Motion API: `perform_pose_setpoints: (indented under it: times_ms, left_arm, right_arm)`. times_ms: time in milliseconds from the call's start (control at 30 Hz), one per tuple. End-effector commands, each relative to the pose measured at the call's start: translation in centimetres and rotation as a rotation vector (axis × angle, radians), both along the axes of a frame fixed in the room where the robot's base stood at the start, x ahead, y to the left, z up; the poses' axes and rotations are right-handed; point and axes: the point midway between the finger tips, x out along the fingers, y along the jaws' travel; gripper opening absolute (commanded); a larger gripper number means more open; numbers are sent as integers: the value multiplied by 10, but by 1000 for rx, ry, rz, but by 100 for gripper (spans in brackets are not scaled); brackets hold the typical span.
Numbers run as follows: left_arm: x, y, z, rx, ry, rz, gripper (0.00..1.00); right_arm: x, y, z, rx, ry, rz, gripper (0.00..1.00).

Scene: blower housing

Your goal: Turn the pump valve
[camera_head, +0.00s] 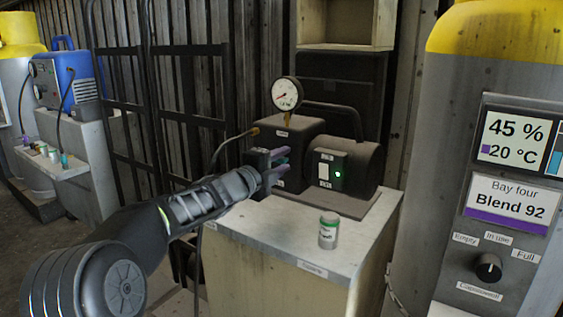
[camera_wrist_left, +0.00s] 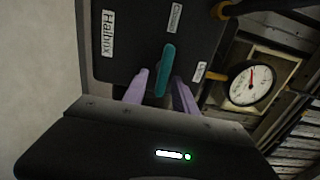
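The dark pump (camera_head: 293,135) stands on a light cabinet with a round white gauge (camera_head: 286,92) on top. My left gripper (camera_head: 277,168) is at that face. In the wrist view its two purple fingers (camera_wrist_left: 162,85) are apart, one on each side of the lever's near end. A gap shows beside the lever, and I cannot tell whether either finger touches it. In the head view the gripper partly hides the valve. My right gripper is not in view.
A small can (camera_head: 328,230) stands on the cabinet top (camera_head: 285,236) near its front edge. A large yellow-topped cylinder (camera_head: 450,90) with a display and knob is at the right. A black rack (camera_head: 170,120) stands behind my left arm. A blue unit (camera_head: 70,75) is far left.

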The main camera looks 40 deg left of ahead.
Motion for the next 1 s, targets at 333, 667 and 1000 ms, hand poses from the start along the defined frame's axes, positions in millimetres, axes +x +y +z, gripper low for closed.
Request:
perform_pose_setpoints:
  times_ms: [333, 667, 1000]
  left_arm:
    - [-32, 0, 3, 0, -2, 1, 34]
    - [-76, -1, 1, 0, 0, 1, 34]
    - [-78, -2, -1, 0, 1, 0, 34]
  right_arm:
    - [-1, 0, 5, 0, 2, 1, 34]
    - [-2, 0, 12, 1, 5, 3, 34]
    - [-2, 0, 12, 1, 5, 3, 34]
